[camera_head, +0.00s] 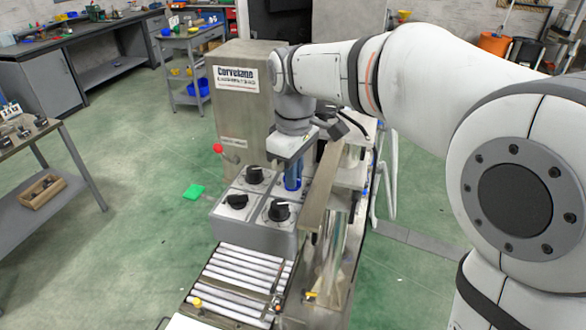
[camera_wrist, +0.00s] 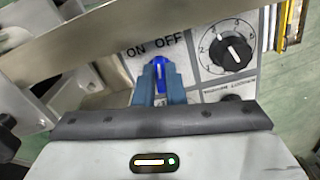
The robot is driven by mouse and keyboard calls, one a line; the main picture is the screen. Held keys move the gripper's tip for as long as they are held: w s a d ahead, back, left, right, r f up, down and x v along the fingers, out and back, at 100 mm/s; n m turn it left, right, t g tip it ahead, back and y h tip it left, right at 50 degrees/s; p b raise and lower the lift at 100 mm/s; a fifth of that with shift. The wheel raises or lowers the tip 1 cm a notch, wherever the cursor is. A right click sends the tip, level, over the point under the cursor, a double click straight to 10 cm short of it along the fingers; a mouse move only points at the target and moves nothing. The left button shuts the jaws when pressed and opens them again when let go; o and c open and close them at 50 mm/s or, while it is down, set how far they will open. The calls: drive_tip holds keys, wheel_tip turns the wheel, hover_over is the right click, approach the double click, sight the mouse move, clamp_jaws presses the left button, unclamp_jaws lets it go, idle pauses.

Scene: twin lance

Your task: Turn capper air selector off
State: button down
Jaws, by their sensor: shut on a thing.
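The air selector is a blue knob (camera_wrist: 160,68) on a light panel face (camera_wrist: 198,88), below the printed words ON at left and OFF at right. The knob's visible end points up in the wrist view, roughly between the two words. My gripper (camera_wrist: 160,88) has its two blue fingers closed on either side of the knob. In the head view my gripper (camera_head: 292,181) reaches down onto the back right of the grey control box (camera_head: 262,238); the knob cannot be told apart from the fingers there.
Several black dials stand near the selector, one (camera_wrist: 231,53) to its right in the wrist view. A metal bar (camera_head: 322,188) runs close to the right of my gripper. A red-balled lever (camera_head: 218,148) stands behind the box, and a roller conveyor (camera_head: 240,283) lies in front.

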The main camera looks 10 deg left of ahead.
drive_tip(key=shift+m, duration=1.6)
drive_tip(key=c, duration=1.5)
unclamp_jaws()
wheel_tip(320, 180, up, 8)
drive_tip(key=shift+f, duration=0.1)
